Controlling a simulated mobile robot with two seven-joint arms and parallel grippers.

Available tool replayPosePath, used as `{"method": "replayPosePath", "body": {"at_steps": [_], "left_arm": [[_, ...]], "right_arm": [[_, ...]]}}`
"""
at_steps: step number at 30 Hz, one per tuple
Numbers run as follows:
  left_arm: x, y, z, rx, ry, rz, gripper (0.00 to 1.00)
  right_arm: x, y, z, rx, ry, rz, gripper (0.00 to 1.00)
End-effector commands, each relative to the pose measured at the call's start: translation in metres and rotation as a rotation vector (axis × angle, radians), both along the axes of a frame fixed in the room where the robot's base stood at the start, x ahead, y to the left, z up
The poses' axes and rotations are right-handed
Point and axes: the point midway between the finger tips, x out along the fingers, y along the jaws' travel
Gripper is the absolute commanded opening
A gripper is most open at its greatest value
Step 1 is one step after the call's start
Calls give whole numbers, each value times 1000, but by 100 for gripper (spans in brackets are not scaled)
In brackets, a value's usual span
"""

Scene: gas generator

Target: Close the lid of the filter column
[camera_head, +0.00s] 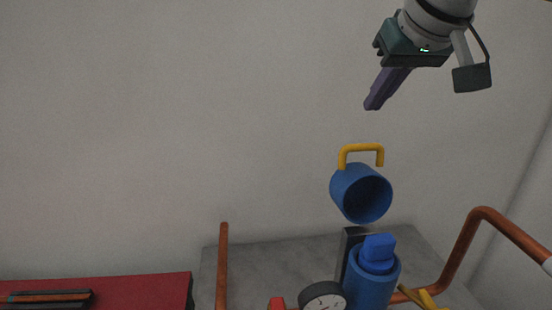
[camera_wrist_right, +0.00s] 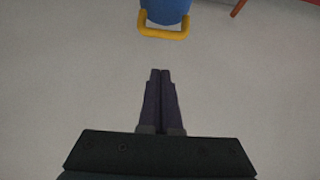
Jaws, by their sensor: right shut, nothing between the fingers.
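The blue lid (camera_head: 350,190) of the filter column stands open above the column, tilted with its hollow underside facing forward. A yellow handle (camera_head: 362,148) is on its top. The blue filter column (camera_head: 372,290) is below, with a lighter blue insert (camera_head: 378,252) showing in its open top. My right gripper (camera_head: 373,104) is shut and empty, above the handle and apart from it. In the right wrist view the closed fingers (camera_wrist_right: 160,72) point toward the yellow handle (camera_wrist_right: 163,34) and the blue lid (camera_wrist_right: 166,10), with a gap between. My left gripper is not in view.
A round gauge (camera_head: 322,297) stands left of the column. Copper pipes rise at the left (camera_head: 223,265) and right (camera_head: 470,235). A red surface (camera_head: 130,288) is at the lower left. The space around the raised lid is free.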

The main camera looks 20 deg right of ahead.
Motion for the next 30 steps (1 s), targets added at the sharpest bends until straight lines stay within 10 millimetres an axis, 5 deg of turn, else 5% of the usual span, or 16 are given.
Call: {"method": "replayPosePath", "body": {"at_steps": [7, 24, 30], "left_arm": [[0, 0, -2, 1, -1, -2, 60], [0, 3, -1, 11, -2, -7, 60], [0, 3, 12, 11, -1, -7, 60]], "right_arm": [[12, -11, -7, 13, -11, -35, 0], [62, -23, -70, 10, -14, -31, 0], [52, -22, -70, 5, -13, -28, 0]]}}
